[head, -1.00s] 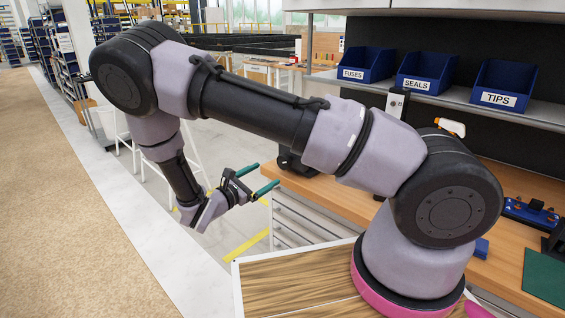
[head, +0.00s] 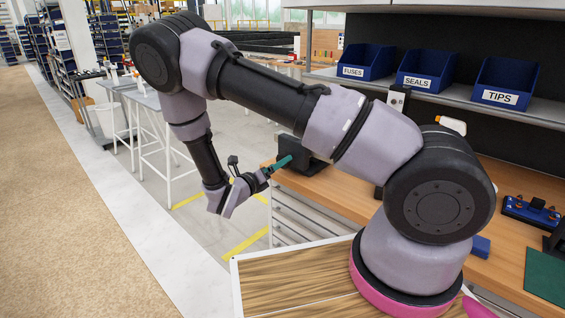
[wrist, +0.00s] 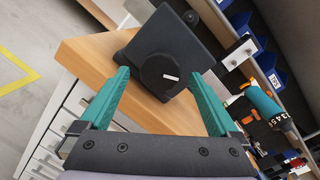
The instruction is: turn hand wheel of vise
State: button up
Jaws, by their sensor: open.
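The vise shows as a dark grey block (wrist: 172,40) on the near corner of the wooden bench, in the wrist view. It also shows in the head view (head: 312,165), partly behind my gripper and arm. Its hand wheel (wrist: 156,84) is a round black disc with a short white mark, facing my gripper. My gripper (wrist: 160,74) has two green fingers spread apart with nothing between them. In the wrist view the fingers lie on either side of the wheel, seemingly short of it. In the head view my gripper (head: 286,161) is close to the vise.
The wooden bench (head: 340,192) runs to the right, with drawers (head: 295,222) below. Blue bins (head: 426,72) stand on a shelf above. A teal and black power tool (wrist: 262,101) is at right in the wrist view. Open floor lies left of the bench.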

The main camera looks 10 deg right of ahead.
jog(key=shift+x, duration=1.65)
jog(key=shift+c, duration=0.4)
jog(key=c, duration=1.3)
jog(key=shift+a+m, duration=0.1)
jog(key=shift+m, duration=0.2)
jog(key=m, duration=0.3)
jog(key=shift+m, duration=0.4)
jog(key=m, duration=0.4)
jog(key=shift+f+m+h, duration=0.1)
jog(key=shift+m+h, duration=0.3)
jog(key=m, duration=0.4)
jog(key=shift+m+h, duration=0.4)
jog(key=m, duration=0.4)
jog(key=shift+m+g+h, duration=0.3)
jog(key=shift+m+g, duration=0.1)
